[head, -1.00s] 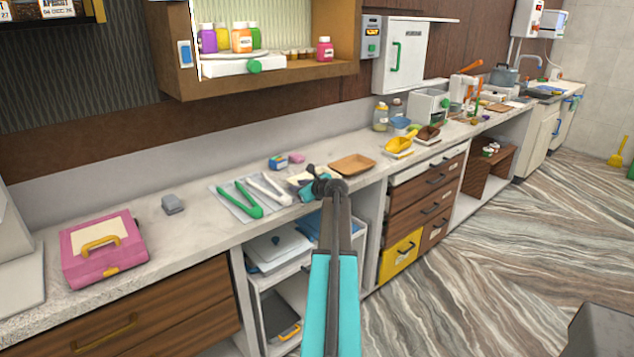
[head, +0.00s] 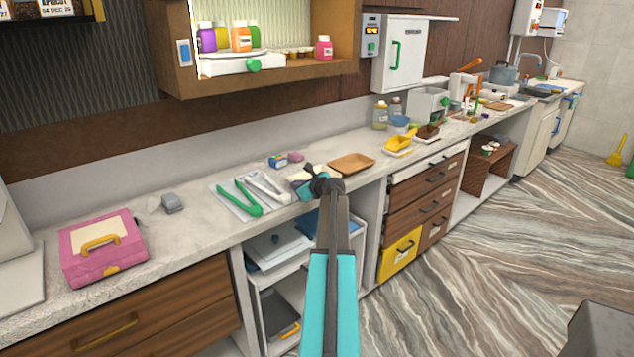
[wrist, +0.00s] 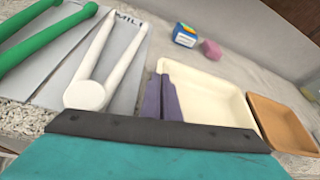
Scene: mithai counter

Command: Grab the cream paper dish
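The cream paper dish (wrist: 215,92) is a shallow rectangular tray in the middle right of the wrist view. In the head view it is a small pale patch (head: 297,174) on the counter, mostly hidden by my gripper. My gripper (wrist: 163,82) has two purple-grey fingers close together at the left wall of the dish. One finger is on the outer side and one on the inner side, with the thin wall seemingly pinched between them. The lower part of the dish is hidden by the gripper body.
A brown dish (wrist: 280,122) stands close on the right of the cream one. White tongs (wrist: 105,60) and green tongs (wrist: 40,40) lie on a grey mat at the left. A blue box (wrist: 185,35) and a pink block (wrist: 210,48) are behind. A pink case (head: 103,250) sits farther left.

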